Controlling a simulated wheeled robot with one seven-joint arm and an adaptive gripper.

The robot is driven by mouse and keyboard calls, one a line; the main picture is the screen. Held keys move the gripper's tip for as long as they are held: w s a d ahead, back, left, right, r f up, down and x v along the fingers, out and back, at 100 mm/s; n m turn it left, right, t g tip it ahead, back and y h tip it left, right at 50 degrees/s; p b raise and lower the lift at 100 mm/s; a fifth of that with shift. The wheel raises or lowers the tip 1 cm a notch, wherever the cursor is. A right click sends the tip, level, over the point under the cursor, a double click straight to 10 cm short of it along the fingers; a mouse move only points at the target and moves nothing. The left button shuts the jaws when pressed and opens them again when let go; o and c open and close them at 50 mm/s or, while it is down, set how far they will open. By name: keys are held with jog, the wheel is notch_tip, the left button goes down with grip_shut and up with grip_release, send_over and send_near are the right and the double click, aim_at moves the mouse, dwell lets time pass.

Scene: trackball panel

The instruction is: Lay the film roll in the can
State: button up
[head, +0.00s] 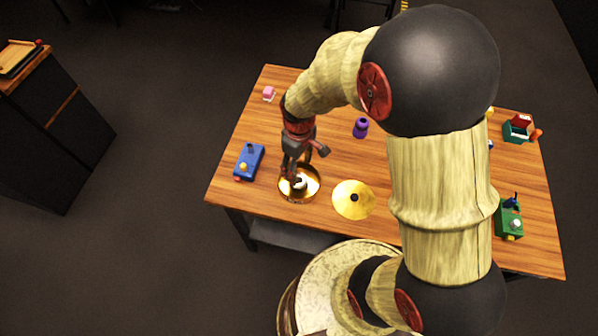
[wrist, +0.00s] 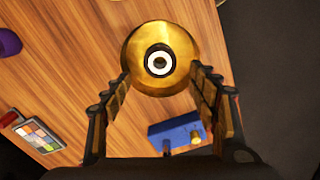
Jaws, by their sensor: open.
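The can (head: 313,193) is a round, shallow, gold-coloured dish near the table's front left edge; the wrist view shows it from above (wrist: 182,42). The film roll (wrist: 149,62), a small white ring with a dark centre, shows in the middle of the can and appears to lie flat inside it. In the head view the roll (head: 300,184) is small and partly hidden by a finger. My gripper (head: 306,164) is open just above the can. In the wrist view its fingers (wrist: 160,75) are spread on either side, apart from the roll.
A yellow disc with a dark centre (head: 343,207) lies right of the can. A blue box with knobs (head: 249,160) stands left. A purple piece (head: 361,128) and pink block (head: 268,94) are farther back. Green boxes (head: 508,220) stand right. My arm hides part of the table.

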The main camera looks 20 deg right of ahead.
notch_tip(320, 180, up, 16)
jog(key=s+m+t, duration=0.2)
jog(key=s+r+m+t, duration=0.3)
jog(key=s+r+m, duration=0.1)
jog(key=s+r, duration=0.8)
jog(key=shift+r+t, duration=0.25)
jog(key=shift+t, duration=0.05)
